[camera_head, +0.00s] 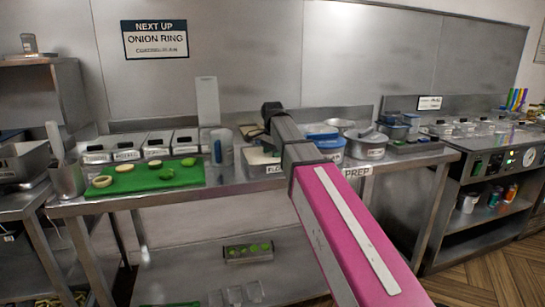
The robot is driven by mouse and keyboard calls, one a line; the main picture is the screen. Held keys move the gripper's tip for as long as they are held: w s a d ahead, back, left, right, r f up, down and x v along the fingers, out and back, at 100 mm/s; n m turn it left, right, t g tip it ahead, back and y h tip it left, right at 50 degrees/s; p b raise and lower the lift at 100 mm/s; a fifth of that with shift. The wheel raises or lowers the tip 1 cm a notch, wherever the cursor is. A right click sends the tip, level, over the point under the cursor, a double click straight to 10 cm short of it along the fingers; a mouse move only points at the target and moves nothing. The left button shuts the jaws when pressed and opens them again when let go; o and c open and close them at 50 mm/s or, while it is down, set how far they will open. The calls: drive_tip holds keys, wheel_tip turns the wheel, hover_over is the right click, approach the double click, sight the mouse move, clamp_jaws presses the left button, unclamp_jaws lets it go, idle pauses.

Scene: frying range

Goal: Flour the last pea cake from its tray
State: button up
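My arm reaches up from the lower right, and its dark far end (271,112) is above the back of the prep table, over the flour station. The fingers are hidden or too small to make out. A pale flour tray (258,158) with a label that seems to read FLOUR sits just below and left of it, partly covered by my arm. A small tray (236,260) with several green pieces (254,248) stands on the lower shelf.
Pale rings (102,181) also lie on the board. Lidded steel bins (129,143) line the back left. A grey cylinder (222,147) stands near the flour tray. A blue-lidded tub (329,146) and steel pots (366,143) are right of my arm. A fryer unit (490,165) stands at far right.

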drive_tip(key=shift+a, duration=0.7)
drive_tip(key=shift+d, duration=1.3)
drive_tip(key=shift+a, duration=1.3)
drive_tip(key=shift+d, duration=0.7)
drive_tip(key=shift+r, duration=3.95)
